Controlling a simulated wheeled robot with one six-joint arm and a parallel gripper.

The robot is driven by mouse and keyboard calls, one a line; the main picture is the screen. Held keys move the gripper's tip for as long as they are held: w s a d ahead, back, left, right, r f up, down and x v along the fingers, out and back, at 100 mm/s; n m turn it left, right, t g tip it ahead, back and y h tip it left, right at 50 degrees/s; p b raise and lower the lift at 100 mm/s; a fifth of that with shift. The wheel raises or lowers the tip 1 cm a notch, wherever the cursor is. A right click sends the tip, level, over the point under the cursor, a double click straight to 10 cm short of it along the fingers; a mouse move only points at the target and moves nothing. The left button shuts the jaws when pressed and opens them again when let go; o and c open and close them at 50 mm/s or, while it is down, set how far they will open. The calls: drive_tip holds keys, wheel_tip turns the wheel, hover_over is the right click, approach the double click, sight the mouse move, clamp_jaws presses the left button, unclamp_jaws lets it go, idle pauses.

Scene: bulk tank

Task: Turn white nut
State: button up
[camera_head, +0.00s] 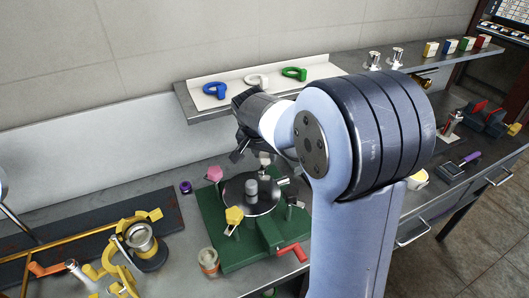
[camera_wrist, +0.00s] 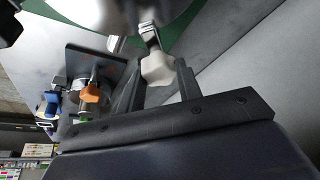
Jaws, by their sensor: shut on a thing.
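The white nut (camera_wrist: 158,68) shows in the wrist view between the two dark fingers of my gripper (camera_wrist: 157,80). The fingers are shut on it, one on each side. It sits on a short metal stem beside a round metal disc. In the head view my gripper (camera_head: 252,148) reaches down to the back side of the round metal disc (camera_head: 262,201) on the green base (camera_head: 231,256). My arm and gripper hide much of that area, and the nut is hard to make out there.
A pink knob (camera_head: 215,174), a yellow knob (camera_head: 234,216) and a red handle (camera_head: 292,252) surround the disc. A jar (camera_head: 208,261) stands at the base's left edge. Above is a shelf with blue (camera_head: 215,90), white (camera_head: 257,80) and green (camera_head: 295,73) rings. Yellow parts (camera_head: 118,268) crowd the left.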

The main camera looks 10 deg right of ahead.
drive_tip(key=n+y, duration=0.1)
drive_tip(key=n, duration=0.2)
drive_tip(key=n+y, duration=0.1)
drive_tip(key=n, duration=0.2)
drive_tip(key=shift+d+t, duration=0.2)
drive_tip(key=shift+t, duration=0.2)
drive_tip(key=n+y, duration=0.2)
drive_tip(key=n, duration=0.3)
drive_tip(key=shift+d+f+b, duration=0.1)
drive_tip(key=shift+d+b, duration=0.05)
drive_tip(key=shift+b, duration=0.25)
drive_tip(key=n+g+y, duration=0.1)
drive_tip(key=n, duration=0.2)
drive_tip(key=n+g+y+b, duration=0.1)
drive_tip(key=n, duration=0.2)
drive_tip(key=shift+w+d+n+b, duration=0.1)
drive_tip(key=shift+w+n+b, duration=0.05)
drive_tip(key=shift+n+b, duration=0.2)
drive_tip(key=n+g, duration=0.1)
drive_tip(key=n, duration=0.1)
drive_tip(key=n+g+y, duration=0.1)
drive_tip(key=n, duration=0.2)
drive_tip(key=shift+w+n, duration=0.1)
drive_tip(key=shift+n, duration=0.25)
drive_tip(key=o, duration=1)
drive_tip(key=shift+c, duration=0.2)
